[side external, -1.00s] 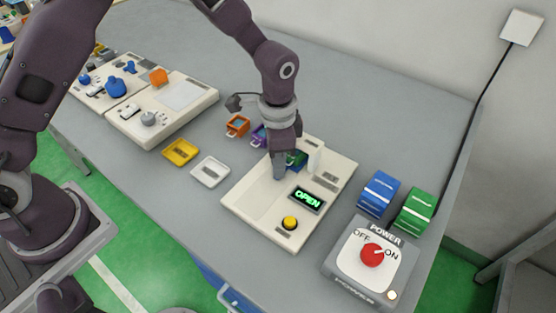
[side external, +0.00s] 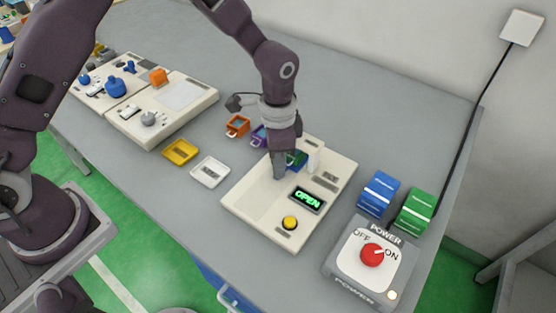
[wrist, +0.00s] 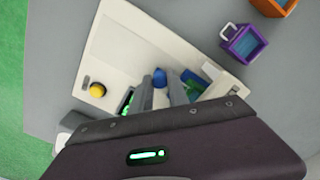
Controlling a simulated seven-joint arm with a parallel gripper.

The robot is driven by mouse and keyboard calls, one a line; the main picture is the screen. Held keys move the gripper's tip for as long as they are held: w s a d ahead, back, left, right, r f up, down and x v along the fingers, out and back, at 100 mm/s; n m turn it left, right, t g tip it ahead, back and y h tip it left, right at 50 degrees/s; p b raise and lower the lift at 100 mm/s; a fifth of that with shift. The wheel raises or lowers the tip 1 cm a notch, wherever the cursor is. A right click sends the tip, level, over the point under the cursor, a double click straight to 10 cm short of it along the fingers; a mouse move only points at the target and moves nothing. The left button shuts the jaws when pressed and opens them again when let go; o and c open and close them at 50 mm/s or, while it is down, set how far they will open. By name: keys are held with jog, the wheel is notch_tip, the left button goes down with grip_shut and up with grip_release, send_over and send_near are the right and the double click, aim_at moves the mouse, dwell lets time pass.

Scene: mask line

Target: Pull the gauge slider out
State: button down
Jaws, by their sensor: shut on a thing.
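A cream panel (side external: 257,206) lies on the grey table with a lit green OPEN display (side external: 307,199) and a yellow button (side external: 290,223). My gripper (side external: 279,172) points down onto the middle of this panel. In the wrist view my gripper (wrist: 161,88) has its two fingers on either side of a blue knob (wrist: 160,77), the likely handle of the gauge slider, and is shut on it. A green and blue piece (side external: 297,159) sits beside the fingers, near an upright white part (side external: 315,158). The fingers hide most of the slider.
A power box (side external: 371,262) with a red knob stands at the front right, by a blue block (side external: 378,193) and a green block (side external: 414,210). Yellow (side external: 181,151) and white (side external: 210,171) trays lie left. Orange (side external: 237,125) and purple (wrist: 243,44) pieces lie behind the panel.

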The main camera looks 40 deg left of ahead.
dwell(0.3)
jog(key=s, duration=1.1)
jog(key=shift+s, duration=0.3)
jog(key=c, duration=1.3)
grip_release()
jog(key=shift+w+r, duration=0.1)
jog(key=shift+r, duration=0.15)
notch_tip(320, 180, up, 7)
jog(key=shift+f, duration=0.2)
